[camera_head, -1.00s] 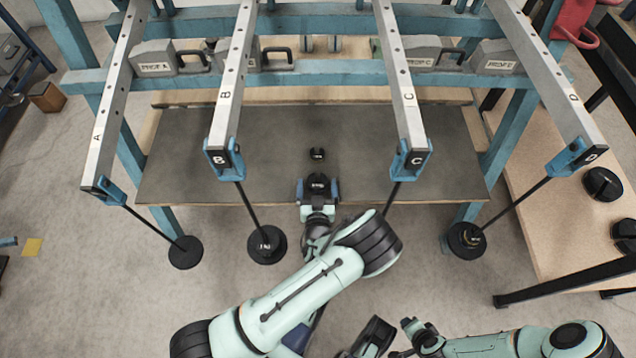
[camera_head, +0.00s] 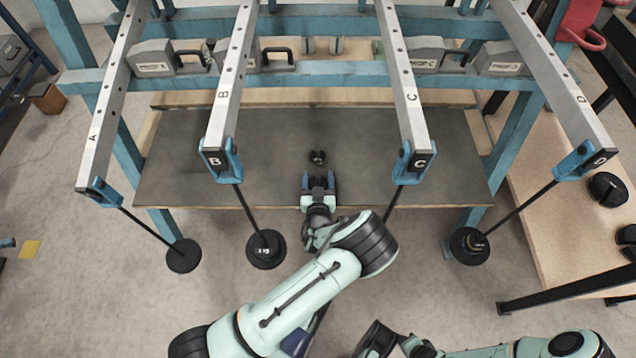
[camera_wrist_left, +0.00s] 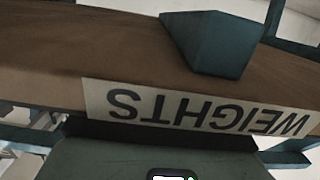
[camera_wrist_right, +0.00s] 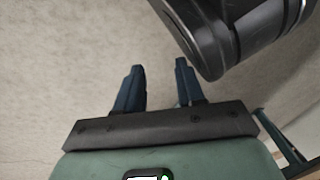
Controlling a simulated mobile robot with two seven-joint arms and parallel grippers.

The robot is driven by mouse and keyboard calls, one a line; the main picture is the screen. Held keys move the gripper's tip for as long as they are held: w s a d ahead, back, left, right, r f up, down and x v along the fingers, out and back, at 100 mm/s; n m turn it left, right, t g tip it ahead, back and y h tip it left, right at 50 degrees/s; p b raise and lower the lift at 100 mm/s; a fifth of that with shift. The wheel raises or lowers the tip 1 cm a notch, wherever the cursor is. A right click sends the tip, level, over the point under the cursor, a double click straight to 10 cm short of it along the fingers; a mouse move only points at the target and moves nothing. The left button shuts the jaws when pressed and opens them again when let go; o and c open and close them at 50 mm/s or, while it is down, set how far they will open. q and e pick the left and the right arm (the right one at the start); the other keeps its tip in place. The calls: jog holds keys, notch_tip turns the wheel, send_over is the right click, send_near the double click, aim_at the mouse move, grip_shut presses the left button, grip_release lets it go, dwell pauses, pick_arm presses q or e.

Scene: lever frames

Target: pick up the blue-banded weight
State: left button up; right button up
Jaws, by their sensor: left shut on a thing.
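My left gripper (camera_head: 319,180) is at the front part of the dark weights shelf (camera_head: 225,150), its fingers shut on a small black weight (camera_head: 318,182) that shows only partly between them. No blue band can be made out on it. Another small black weight (camera_head: 317,158) with a pale mark sits on the shelf just beyond the fingertips. In the left wrist view I see the shelf's wooden edge with an upside-down WEIGHTS label (camera_wrist_left: 200,112); the fingers and the held thing do not show there. My right gripper (camera_wrist_right: 157,78) is open and empty above the floor.
Four bars, A to D, reach over the shelf with hanging rods; black discs hang at B (camera_head: 266,249), D (camera_head: 469,246) and A (camera_head: 184,256). Black weights (camera_head: 607,189) lie on the right wooden table (camera_head: 545,205). A dark cylinder (camera_wrist_right: 215,40) is close to my right gripper.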

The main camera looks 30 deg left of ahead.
pick_arm(q)
jog(key=shift+r, duration=0.2)
pick_arm(e)
jog(key=shift+r, duration=0.1)
